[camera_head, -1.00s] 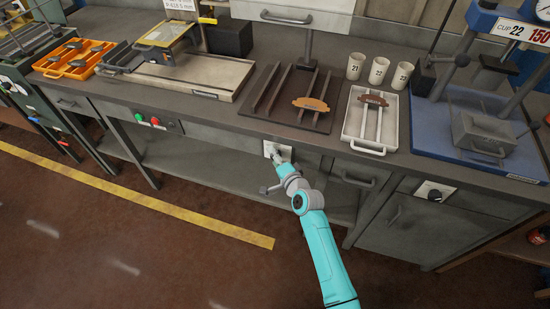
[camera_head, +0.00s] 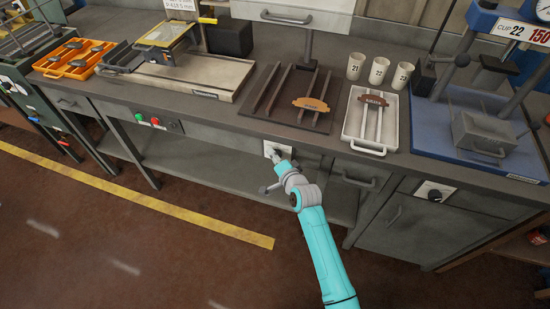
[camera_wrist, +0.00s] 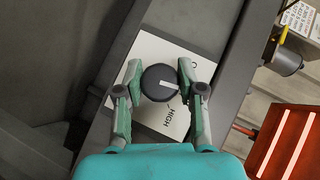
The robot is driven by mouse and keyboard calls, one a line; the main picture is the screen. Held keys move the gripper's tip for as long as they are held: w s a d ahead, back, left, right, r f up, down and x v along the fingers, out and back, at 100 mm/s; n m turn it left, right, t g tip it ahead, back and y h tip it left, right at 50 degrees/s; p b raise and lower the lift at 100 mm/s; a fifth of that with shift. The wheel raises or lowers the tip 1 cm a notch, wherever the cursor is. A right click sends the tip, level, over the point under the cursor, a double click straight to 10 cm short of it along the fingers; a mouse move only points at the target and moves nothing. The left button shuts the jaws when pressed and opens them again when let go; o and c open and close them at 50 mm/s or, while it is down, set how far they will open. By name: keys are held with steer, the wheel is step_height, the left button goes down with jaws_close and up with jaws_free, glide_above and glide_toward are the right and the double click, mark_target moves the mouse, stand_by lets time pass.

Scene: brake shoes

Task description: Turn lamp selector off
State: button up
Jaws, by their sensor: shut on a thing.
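The lamp selector is a round black knob (camera_wrist: 160,83) with a white pointer bar, on a white plate (camera_wrist: 150,56) in the wrist view. The pointer lies to the right and slightly down in that view. The word HIGH is printed below the knob, and another mark at upper right is partly hidden by a finger. My gripper (camera_wrist: 160,88) is shut on the knob, one finger on each side. In the head view, my gripper (camera_head: 276,157) is at the white plate (camera_head: 271,147) on the bench front, and it hides most of the knob.
Another black knob (camera_head: 434,192) on a white plate is farther right on the bench front. Red and green buttons (camera_head: 148,121) are to the left. A drawer handle (camera_head: 358,181) is close to the right of my gripper. The floor in front is clear.

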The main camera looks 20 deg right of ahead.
steer(key=n+g+h, duration=0.2)
steer(key=shift+g, duration=0.4)
steer(key=shift+n+g+h, duration=0.7)
steer(key=o, duration=1.1)
steer(key=shift+o, duration=0.2)
steer(key=v, duration=1.2)
